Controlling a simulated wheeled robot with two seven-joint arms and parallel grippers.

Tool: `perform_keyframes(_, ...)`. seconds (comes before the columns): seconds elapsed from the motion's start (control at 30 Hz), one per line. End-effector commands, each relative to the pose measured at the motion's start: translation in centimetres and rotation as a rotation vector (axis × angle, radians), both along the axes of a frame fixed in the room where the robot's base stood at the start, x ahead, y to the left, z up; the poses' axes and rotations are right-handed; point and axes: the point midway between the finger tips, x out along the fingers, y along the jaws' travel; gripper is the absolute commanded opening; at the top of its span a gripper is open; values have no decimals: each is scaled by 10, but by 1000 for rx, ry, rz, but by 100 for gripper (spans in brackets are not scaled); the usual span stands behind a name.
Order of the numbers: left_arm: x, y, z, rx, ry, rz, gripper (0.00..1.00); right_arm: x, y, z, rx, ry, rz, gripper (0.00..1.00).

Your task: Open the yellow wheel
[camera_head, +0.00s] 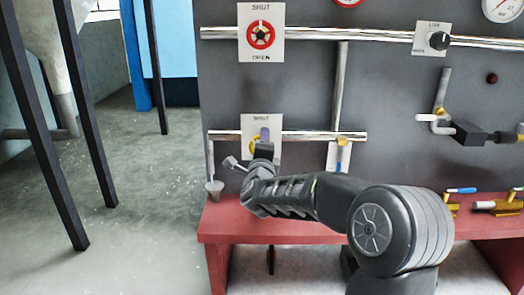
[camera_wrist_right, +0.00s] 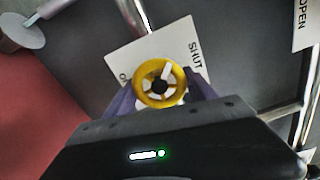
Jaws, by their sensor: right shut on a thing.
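The yellow wheel (camera_wrist_right: 141,86) sits in front of a white plate (camera_wrist_right: 122,62) marked SHUT, with a second word partly hidden. In the right wrist view my right gripper (camera_wrist_right: 161,87) has one purple finger on each side of the wheel, shut on its rim. In the head view the yellow wheel (camera_head: 252,144) is mostly hidden behind my right gripper (camera_head: 263,141). Its plate (camera_head: 247,121) shows below the red wheel. A white mark on the wheel points towards the SHUT side. My left gripper is not in view.
A red wheel (camera_head: 261,34) on a SHUT/OPEN plate is above, on the grey panel. A black knob (camera_head: 439,41) and yellow-handled valves are at the right. A red ledge (camera_head: 270,226) runs below the panel. Open floor lies to the left.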

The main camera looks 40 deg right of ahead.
Motion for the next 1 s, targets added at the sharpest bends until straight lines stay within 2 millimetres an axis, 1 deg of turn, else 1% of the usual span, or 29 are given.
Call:
perform_keyframes(0.23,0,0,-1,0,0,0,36,0,1,0,-184,142,1,24)
perform_keyframes(0.6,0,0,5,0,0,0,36,0,1,2,-450,344,1,24)
perform_keyframes(0.8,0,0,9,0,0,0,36,0,1,2,-549,420,1,24)
perform_keyframes(1.0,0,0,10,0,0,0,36,0,1,1,-601,460,1,24)
